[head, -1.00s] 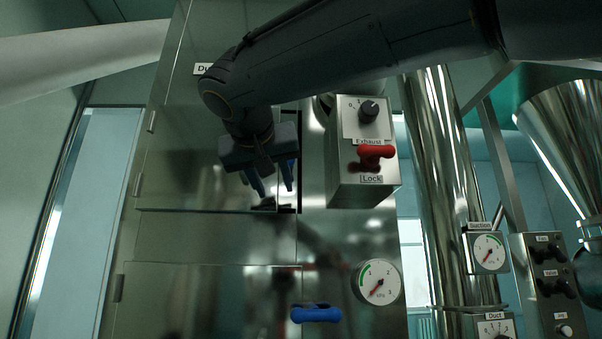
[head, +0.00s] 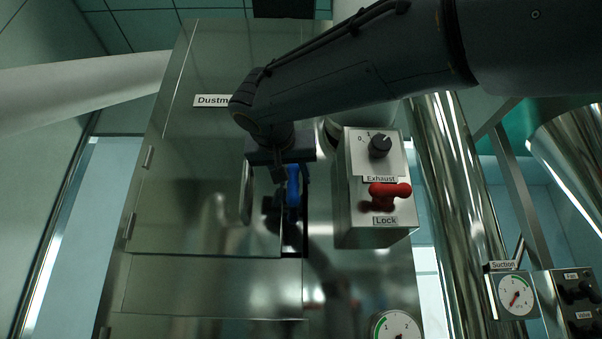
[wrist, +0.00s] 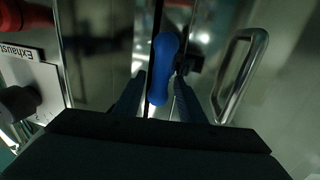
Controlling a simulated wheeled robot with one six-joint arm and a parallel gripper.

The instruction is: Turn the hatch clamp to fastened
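The hatch clamp (head: 293,186) is a blue rounded handle at the right edge of the upper steel hatch (head: 195,195). It stands upright, lengthwise along the hatch seam. It also shows in the wrist view (wrist: 163,68), pointing nearly straight up the picture. My gripper (wrist: 160,88) is open, with one dark finger on each side of the blue handle's lower part and narrow gaps between. In the head view my gripper (head: 284,188) hangs in front of the hatch edge and hides part of the clamp's surroundings.
A grey exhaust box (head: 345,205) with a black knob (head: 380,145) and red lock handle (head: 389,195) stands out close to the right. A metal pull handle (head: 247,190) is left of the clamp. A gauge (head: 397,327) is below, and a shiny duct (head: 452,180) further right.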

